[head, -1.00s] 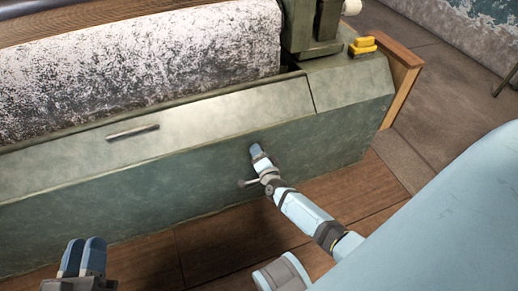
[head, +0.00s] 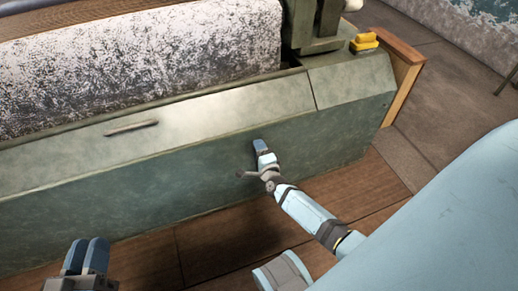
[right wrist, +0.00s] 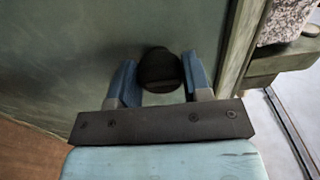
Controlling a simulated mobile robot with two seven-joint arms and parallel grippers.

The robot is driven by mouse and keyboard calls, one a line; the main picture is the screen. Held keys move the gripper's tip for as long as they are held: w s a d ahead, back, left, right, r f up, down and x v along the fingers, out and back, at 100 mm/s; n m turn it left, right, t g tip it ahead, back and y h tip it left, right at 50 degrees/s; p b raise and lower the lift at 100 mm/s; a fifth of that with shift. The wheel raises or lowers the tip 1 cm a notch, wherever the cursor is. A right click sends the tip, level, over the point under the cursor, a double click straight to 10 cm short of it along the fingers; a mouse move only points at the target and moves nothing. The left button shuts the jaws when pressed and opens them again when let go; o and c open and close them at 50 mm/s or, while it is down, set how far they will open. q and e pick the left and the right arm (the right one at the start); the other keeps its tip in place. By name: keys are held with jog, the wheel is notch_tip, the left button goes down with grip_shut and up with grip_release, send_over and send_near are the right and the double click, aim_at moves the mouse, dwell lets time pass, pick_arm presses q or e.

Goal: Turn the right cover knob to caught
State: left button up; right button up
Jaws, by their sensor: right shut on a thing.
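The right cover knob (right wrist: 160,66) is a dark, round knob on the green cover's front panel. In the right wrist view it sits between the two blue fingers of my right gripper (right wrist: 159,80), which is shut on it. In the head view my right gripper (head: 259,146) meets the front panel (head: 180,170) right of its middle and hides the knob there. No mark showing the knob's setting can be made out. My left gripper (head: 85,256) is at the bottom left, away from the panel, with its fingers side by side and no clear gap.
A long bar handle (head: 131,127) lies on the sloped cover top (head: 215,112). Behind it is a speckled roller (head: 140,65). A yellow part (head: 364,41) sits at the machine's right end. The wooden floor (head: 225,240) before the panel looks clear.

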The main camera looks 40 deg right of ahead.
jog(key=shift+r, duration=0.1)
jog(key=o, duration=0.9)
